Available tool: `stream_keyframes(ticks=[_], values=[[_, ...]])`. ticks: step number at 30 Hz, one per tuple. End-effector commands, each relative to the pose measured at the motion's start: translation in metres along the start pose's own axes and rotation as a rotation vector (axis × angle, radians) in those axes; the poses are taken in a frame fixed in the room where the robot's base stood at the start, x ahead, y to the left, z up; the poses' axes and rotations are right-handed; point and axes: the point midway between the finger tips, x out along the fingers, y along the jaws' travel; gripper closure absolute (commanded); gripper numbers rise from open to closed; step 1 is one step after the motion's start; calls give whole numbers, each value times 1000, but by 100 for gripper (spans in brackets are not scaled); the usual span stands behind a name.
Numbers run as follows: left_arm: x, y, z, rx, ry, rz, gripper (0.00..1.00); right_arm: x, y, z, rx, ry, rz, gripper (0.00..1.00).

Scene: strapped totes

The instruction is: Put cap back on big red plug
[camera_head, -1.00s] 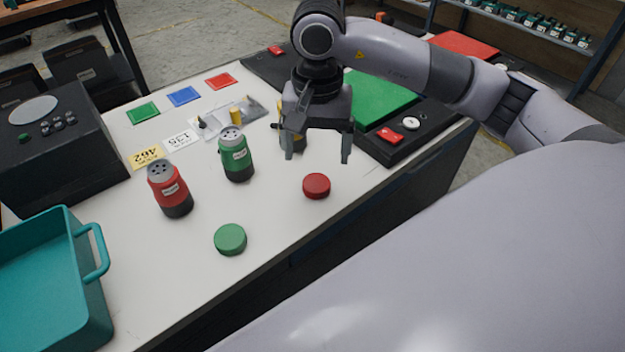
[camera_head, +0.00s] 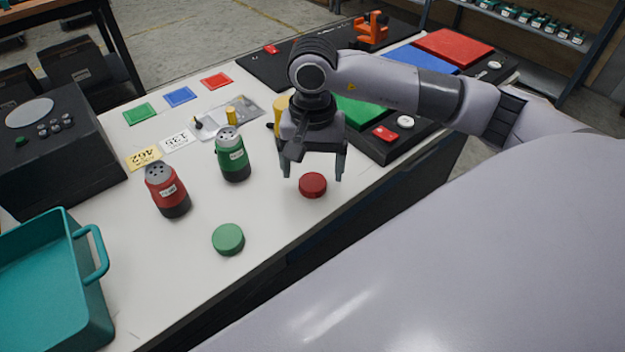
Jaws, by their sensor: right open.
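The big red plug (camera_head: 167,189) stands upright on the white table, its top with dark holes uncovered. A round red cap (camera_head: 312,185) lies flat on the table to the right. My right gripper (camera_head: 312,177) is open and points down, its two fingers on either side of the red cap in the picture; whether they are level with it or above it I cannot tell. A green plug (camera_head: 232,155) stands upright between the red plug and my gripper, uncovered. A round green cap (camera_head: 228,239) lies near the table's front edge. My left gripper is out of view.
A teal tote (camera_head: 90,318) with a handle is at the lower left. A black box (camera_head: 60,150) with a round disc stands behind it. Coloured squares, number cards and a yellow cylinder (camera_head: 281,115) lie farther back. Black trays with coloured panels (camera_head: 455,47) fill the right end.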

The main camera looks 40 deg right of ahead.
Motion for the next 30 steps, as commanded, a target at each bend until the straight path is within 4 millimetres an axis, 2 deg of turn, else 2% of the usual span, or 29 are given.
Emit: stream_keyframes(ticks=[3,6,17,18,23,30], values=[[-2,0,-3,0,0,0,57,17,0,0,0,-2,1,14],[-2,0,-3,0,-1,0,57,25,0,0,-1,-2,1,14],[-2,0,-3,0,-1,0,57,27,0,0,-1,1,-1,14],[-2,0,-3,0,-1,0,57,27,0,0,-1,0,-1,21],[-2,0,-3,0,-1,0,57,27,0,0,-1,0,-1,72],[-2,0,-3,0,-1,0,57,27,0,0,-1,0,-1,73]])
